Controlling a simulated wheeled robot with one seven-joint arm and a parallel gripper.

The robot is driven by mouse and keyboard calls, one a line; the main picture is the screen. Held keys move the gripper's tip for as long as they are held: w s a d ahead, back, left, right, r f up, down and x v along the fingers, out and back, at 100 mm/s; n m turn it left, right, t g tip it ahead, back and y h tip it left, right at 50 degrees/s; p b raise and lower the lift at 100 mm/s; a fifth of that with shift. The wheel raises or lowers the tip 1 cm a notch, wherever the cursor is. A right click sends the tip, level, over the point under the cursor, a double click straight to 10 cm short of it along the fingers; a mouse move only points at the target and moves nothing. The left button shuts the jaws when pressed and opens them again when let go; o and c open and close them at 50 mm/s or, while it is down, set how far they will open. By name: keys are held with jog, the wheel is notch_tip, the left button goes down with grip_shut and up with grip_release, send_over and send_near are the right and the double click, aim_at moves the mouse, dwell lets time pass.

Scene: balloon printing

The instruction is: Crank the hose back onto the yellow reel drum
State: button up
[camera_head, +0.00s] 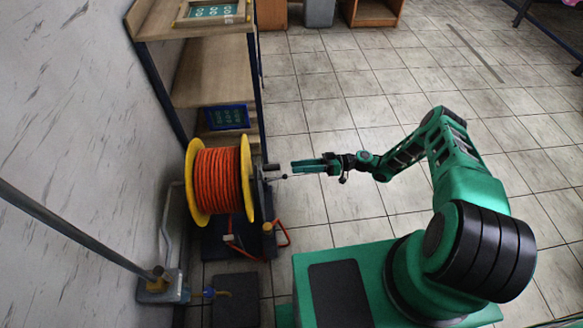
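The yellow reel drum (247,178) stands on a dark base by the left wall. Orange hose (217,181) is wound around it in close turns and fills most of the width between its yellow flanges. A crank with a dark handle (271,167) sticks out from the drum's right side. My gripper (296,166) points left at the crank side, with its green fingers just right of the handle. The fingers overlap in this view, so I cannot tell whether they are open or shut, or whether they touch the handle.
A wooden shelf unit (213,72) with a blue-framed panel (227,117) stands behind the reel. A metal pole (75,228) slants across the left. A loop of orange hose (284,237) lies by the reel's base. The tiled floor (330,110) behind my arm is clear.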

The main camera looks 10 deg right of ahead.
aim_at(275, 167)
jog(key=shift+d, duration=0.1)
jog(key=a+n, duration=0.1)
jog(key=a, duration=0.2)
jog(key=a+n, duration=0.1)
jog(key=a, duration=0.5)
jog(key=shift+w+a+r+n, duration=0.3)
jog(key=shift+w+a+n, duration=0.1)
dwell(0.3)
grip_shut()
